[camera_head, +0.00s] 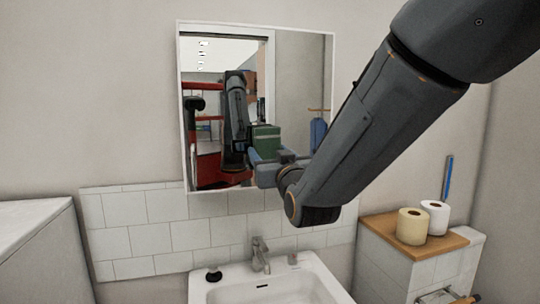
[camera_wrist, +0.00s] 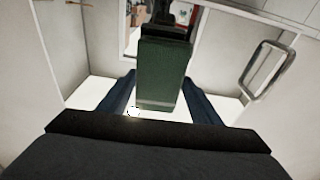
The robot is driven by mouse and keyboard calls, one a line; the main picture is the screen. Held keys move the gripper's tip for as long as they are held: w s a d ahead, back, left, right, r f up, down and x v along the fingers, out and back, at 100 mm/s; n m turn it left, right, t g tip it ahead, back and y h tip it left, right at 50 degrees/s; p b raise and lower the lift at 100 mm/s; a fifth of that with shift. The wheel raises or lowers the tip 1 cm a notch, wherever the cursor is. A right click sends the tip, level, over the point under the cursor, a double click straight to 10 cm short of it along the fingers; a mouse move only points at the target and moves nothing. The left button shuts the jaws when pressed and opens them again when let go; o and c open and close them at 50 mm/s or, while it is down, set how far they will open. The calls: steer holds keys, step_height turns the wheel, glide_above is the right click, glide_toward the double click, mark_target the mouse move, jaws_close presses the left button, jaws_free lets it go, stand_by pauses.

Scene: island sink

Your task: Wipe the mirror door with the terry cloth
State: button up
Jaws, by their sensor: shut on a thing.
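The mirror door (camera_head: 298,75) is on the wall cabinet above the sink and reflects the room and my arm. My gripper (camera_head: 270,168) is in front of its lower part, with blue fingers. It is shut on a green folded cloth (camera_head: 265,138), which stands up from the fingers. In the wrist view the green cloth (camera_wrist: 162,75) sits between the two blue fingers of my gripper (camera_wrist: 158,82), with a reflection behind its top. I cannot tell whether the cloth touches the glass. My arm hides the cabinet's lower right corner.
The white sink (camera_head: 270,288) with its tap (camera_head: 260,255) stands below. A tiled ledge with a wooden top (camera_head: 440,240) holds two paper rolls (camera_head: 412,226) at right. A white cabinet (camera_head: 38,250) is at left. A metal loop (camera_wrist: 268,70) shows at right in the wrist view.

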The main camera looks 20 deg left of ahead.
steer(key=shift+x, duration=0.75)
steer(key=shift+d+f, duration=0.1)
steer(key=w+d+b, duration=0.2)
steer(key=d, duration=0.1)
steer(key=shift+d, duration=0.15)
stand_by(0.4)
steer(key=shift+w, duration=0.1)
steer(key=shift+b, duration=0.3)
steer(key=shift+s+a, duration=0.35)
steer(key=shift+a, duration=0.3)
steer(key=shift+s+a, duration=0.35)
steer(key=shift+a, duration=0.25)
steer(key=shift+s+a, duration=0.35)
steer(key=shift+a, duration=0.3)
